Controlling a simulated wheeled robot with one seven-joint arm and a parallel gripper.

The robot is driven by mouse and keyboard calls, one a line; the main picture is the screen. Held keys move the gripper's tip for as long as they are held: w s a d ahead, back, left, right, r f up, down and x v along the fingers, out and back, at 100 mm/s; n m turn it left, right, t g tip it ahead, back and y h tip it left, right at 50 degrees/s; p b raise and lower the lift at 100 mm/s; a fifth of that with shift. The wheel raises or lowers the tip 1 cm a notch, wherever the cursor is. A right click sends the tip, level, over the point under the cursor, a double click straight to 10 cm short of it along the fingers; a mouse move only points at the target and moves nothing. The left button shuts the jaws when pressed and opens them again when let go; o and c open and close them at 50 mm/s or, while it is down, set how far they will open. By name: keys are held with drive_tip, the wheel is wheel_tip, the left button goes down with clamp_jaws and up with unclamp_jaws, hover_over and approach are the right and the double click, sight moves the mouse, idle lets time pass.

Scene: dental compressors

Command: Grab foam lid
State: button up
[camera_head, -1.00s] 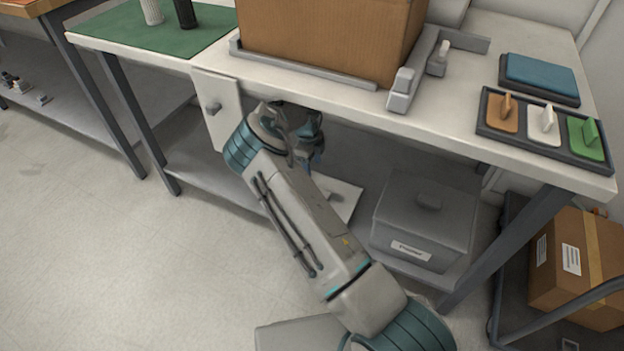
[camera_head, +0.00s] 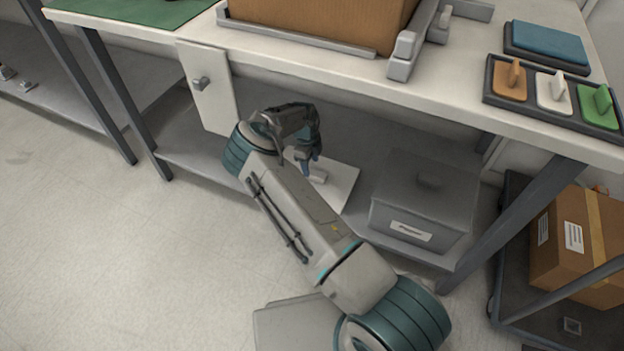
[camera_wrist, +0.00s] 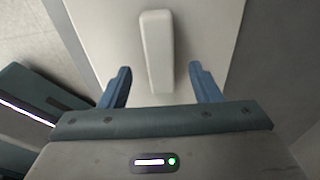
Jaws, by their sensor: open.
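The foam lid, a flat white panel (camera_head: 342,186) with a raised bar handle (camera_head: 318,175), lies on the lower shelf under the workbench, left of a grey lidded box. In the wrist view the white bar handle (camera_wrist: 156,50) stands on the pale panel (camera_wrist: 215,25). My gripper (camera_wrist: 160,75) is open, with one blue finger on each side of the handle's near end. The fingers appear apart from the handle. In the head view my gripper (camera_head: 308,165) is above the panel's left part and hides some of it.
A grey lidded box (camera_head: 424,205) stands right of the panel on the lower shelf (camera_head: 195,158). The workbench top (camera_head: 300,70) is above, with a hanging white panel with a knob (camera_head: 208,90) at its front edge. A cardboard box (camera_head: 580,245) sits at the right.

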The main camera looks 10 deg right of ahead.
sight(312, 171)
wheel_tip(312, 171, down, 3)
drive_tip(key=shift+s+d+f+b, duration=0.1)
drive_tip(key=shift+d+b, duration=0.05)
drive_tip(key=shift+b, duration=0.2)
drive_tip(key=c, duration=1.1)
drive_tip(key=shift+o, duration=0.2)
